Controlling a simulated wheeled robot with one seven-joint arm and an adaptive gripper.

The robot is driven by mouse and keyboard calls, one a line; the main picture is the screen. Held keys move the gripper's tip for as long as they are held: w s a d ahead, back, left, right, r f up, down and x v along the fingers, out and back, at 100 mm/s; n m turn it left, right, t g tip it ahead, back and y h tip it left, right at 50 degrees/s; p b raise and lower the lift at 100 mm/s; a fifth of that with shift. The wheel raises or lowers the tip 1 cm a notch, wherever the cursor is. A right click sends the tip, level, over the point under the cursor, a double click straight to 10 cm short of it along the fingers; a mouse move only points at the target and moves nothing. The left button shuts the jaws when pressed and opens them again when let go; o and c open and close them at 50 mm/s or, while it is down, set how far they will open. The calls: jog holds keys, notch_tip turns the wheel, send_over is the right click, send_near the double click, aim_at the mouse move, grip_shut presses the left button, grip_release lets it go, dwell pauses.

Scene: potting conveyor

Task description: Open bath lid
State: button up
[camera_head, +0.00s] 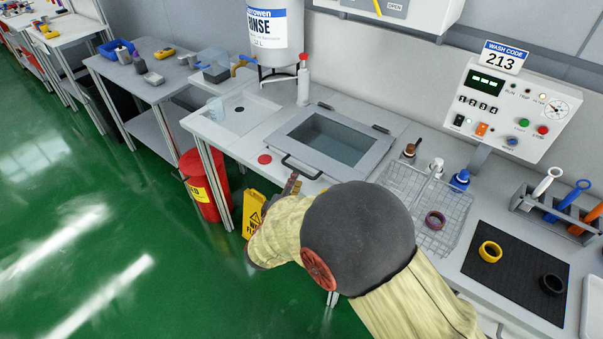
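The bath lid (290,133) is a grey frame around a see-through pane, set in the worktop (400,132). It lies flat and looks closed, with dark hinges along its back edge. A dark bar handle (302,169) runs along its front edge. My arm reaches in from the lower right. My gripper (293,183) is small in view, just in front of and below the handle. Whether it touches the handle is unclear. Its fingers are too small and partly hidden by my arm, so I cannot tell whether they are open.
A rinse tank (275,40) hangs behind the lid. A wire basket (425,205), bottles and a control panel (505,112) stand to the right. A black mat (515,275) holds rings. A red bin (205,185) and yellow floor sign (253,212) stand at the front left.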

jog(key=b+x, duration=0.1)
jog(key=x, duration=0.5)
jog(key=shift+c, duration=1.3)
grip_shut()
